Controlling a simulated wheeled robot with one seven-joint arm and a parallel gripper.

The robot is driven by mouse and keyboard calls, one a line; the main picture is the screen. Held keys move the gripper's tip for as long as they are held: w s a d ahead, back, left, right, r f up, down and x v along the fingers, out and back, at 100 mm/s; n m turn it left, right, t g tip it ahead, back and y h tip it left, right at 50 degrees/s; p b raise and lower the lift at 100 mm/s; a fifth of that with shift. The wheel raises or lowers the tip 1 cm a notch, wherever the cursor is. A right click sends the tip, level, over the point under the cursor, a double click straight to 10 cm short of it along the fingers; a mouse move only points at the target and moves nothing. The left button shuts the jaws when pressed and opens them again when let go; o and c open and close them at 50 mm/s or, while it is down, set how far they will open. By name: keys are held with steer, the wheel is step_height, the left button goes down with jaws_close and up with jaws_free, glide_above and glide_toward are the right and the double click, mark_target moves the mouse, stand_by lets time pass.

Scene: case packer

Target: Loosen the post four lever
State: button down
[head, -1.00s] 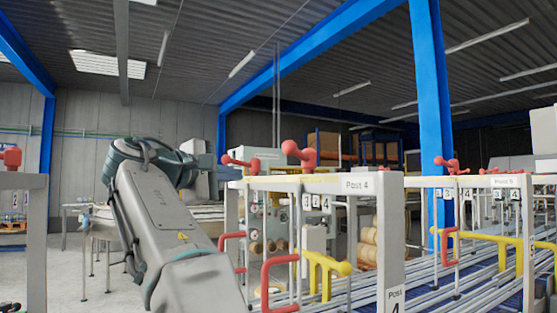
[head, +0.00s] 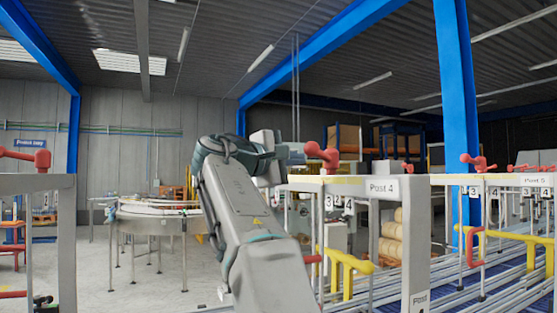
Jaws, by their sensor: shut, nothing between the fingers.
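The Post 4 frame (head: 412,215) is a pale grey gantry with a "Post 4" label on its top beam. A red lever (head: 322,157) with a rounded knob stands on top of that beam. My arm rises in front of the frame's left part, and my gripper (head: 296,157) is at its end, small and partly hidden by the wrist. It is shut and just left of the red lever; I cannot tell whether they touch.
A yellow bracket (head: 347,268) and conveyor rails run below the frame. The Post 5 frame (head: 535,180) with another red lever (head: 478,161) stands right. A grey frame (head: 62,235) is at the left edge. A curved conveyor table (head: 150,211) stands behind open floor.

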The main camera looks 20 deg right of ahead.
steer(key=shift+s+d+r, duration=0.15)
steer(key=shift+s+d, duration=0.3)
steer(key=shift+s, duration=0.35)
steer(key=shift+s, duration=0.1)
steer(key=shift+s+d+n+t+y+b, duration=0.1)
steer(key=shift+s+n+t+y+b, duration=0.25)
steer(key=shift+n+t, duration=0.4)
steer(key=shift+t, duration=0.45)
